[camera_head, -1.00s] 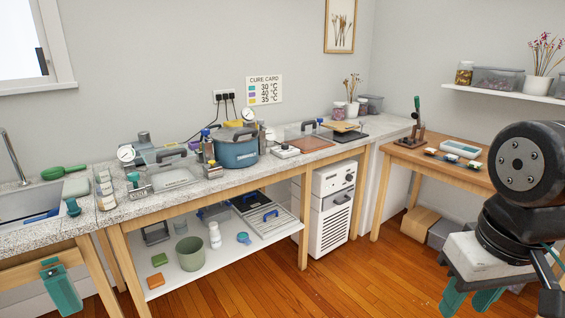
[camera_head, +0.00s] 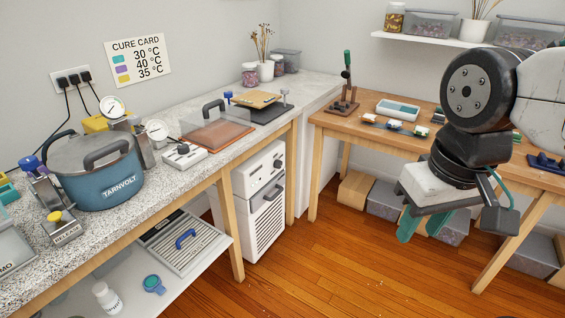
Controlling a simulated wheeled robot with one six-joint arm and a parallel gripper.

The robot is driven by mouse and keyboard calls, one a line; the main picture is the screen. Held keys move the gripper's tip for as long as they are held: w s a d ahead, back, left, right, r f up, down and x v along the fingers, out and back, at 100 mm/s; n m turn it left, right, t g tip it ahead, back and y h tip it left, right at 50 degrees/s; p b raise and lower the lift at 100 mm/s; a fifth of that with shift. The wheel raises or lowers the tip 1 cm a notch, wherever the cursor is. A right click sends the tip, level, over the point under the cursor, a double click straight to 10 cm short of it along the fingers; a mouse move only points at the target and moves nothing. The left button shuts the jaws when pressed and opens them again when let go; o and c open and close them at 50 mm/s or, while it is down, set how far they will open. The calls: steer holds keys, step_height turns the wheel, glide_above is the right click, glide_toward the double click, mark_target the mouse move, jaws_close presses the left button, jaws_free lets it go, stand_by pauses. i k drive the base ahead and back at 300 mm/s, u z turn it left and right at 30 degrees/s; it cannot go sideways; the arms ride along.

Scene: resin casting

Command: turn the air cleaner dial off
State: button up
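The air cleaner (camera_head: 267,222) is a white box with a vented front, standing on the floor under the counter in the head view. A small dark dial (camera_head: 278,163) shows on its upper front panel. It is too small to tell which way the dial points. My gripper (camera_head: 420,229) hangs at the right with its teal fingers apart and nothing visible between them. It is well to the right of the air cleaner in the picture and does not touch it.
The speckled counter (camera_head: 228,146) runs above the air cleaner, with a wooden leg (camera_head: 230,230) at its left. A lower shelf (camera_head: 205,262) holds a grey tray. A wooden table (camera_head: 350,122) stands at the right with boxes beneath. The wooden floor (camera_head: 330,265) in front is clear.

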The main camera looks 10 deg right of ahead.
mark_target(278, 164)
steer(key=k, duration=0.35)
steer(key=z, duration=0.8)
steer(key=i, duration=1.35)
steer(key=u, duration=0.55)
